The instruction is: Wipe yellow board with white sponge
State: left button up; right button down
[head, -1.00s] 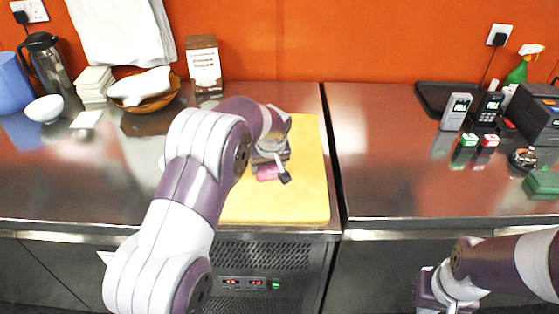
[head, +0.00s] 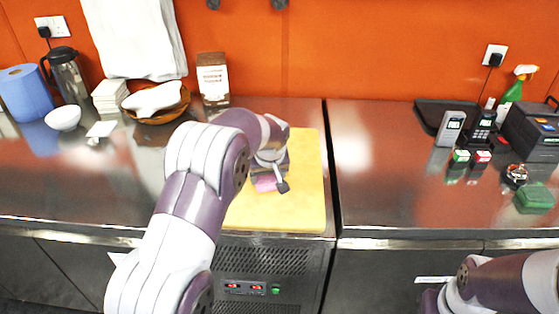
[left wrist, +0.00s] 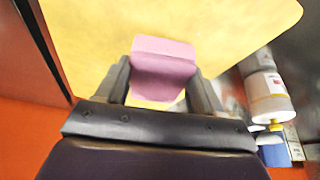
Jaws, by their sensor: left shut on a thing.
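The yellow board (head: 305,195) lies flat on the steel counter near its front edge, left of the gap between the counters. My left gripper (head: 268,172) is over the board's middle. In the left wrist view my left gripper (left wrist: 160,85) is shut on a pink sponge (left wrist: 163,55), which sits between its fingers against or just above the board (left wrist: 220,25). The sponge (head: 265,184) looks pink, not white, and is partly hidden by the gripper in the head view. My right gripper (head: 430,301) is at the bottom right, mostly cut off, its fingers hidden.
A brown and white carton (head: 213,80) stands behind the board's left. A basket with white cloth (head: 157,105), white bowl (head: 63,118), flask (head: 68,76) and blue roll (head: 26,94) are farther left. Card terminals (head: 482,127) and a spray bottle (head: 513,92) are at right.

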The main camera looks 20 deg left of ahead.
pick_arm(q)
notch_tip(320, 180, up, 2)
jog(key=shift+s+r+p, duration=0.1)
jog(key=shift+p, duration=0.5)
jog(key=shift+r+p, duration=0.5)
jog(key=shift+r, duration=0.15)
